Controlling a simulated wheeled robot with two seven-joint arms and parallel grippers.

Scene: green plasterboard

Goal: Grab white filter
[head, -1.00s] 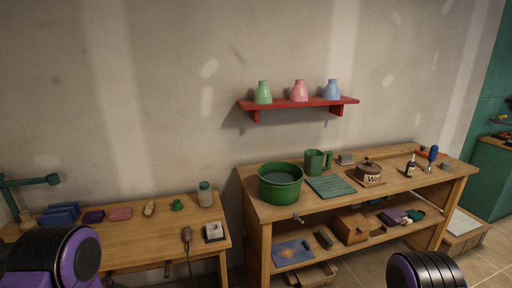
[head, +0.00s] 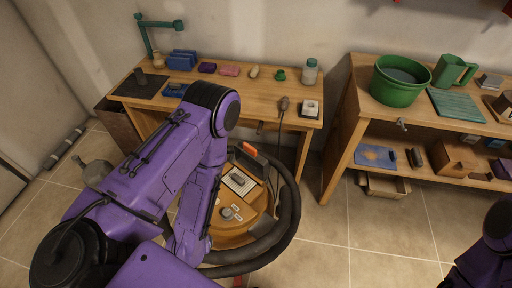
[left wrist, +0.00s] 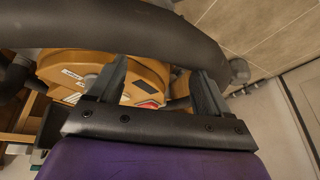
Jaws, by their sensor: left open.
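A white ribbed rectangular piece (head: 240,182) sits on top of an orange vacuum cleaner (head: 236,232) on the floor; it may be the white filter. A small white block (head: 310,106) on a dark base stands at the workbench's right front corner. The white piece is not visible there. My right gripper is out of view.
A thick black hose (head: 291,205) curves around the vacuum's right side and crosses the top of the wrist view (left wrist: 130,28). The wooden workbench (head: 240,88) is behind the vacuum. A second bench (head: 347,130) stands to the right. Tiled floor (head: 350,235) at right is clear.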

